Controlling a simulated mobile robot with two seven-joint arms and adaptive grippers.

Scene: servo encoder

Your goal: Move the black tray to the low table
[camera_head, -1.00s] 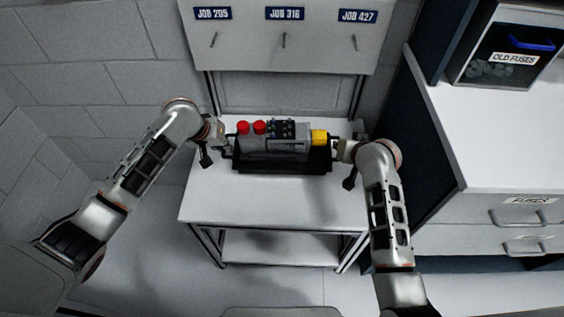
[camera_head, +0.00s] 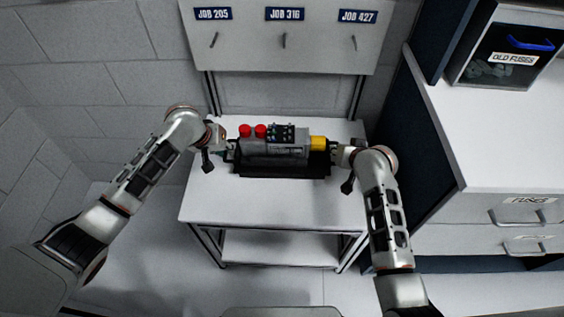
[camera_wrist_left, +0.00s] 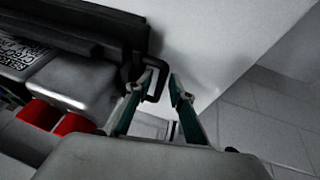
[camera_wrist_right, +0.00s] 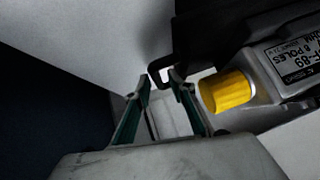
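The black tray (camera_head: 283,171) sits on the white low table (camera_head: 210,205) and appears to rest on its top. It carries a grey motor (camera_head: 290,148) with two red caps and a yellow end. My left gripper (camera_head: 226,150) is at the tray's left end. In the left wrist view its fingers (camera_wrist_left: 160,84) are spread, with the tray's black handle (camera_wrist_left: 159,88) by the left fingertip. My right gripper (camera_head: 336,154) is at the right end. In the right wrist view its fingers (camera_wrist_right: 160,82) are apart on either side of the other handle (camera_wrist_right: 155,72).
A panel (camera_head: 250,40) with three job hooks hangs behind the table. At right stands a cabinet (camera_head: 480,140) with a fuses drawer and an old fuses bin (camera_head: 510,60). The table's front part is clear.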

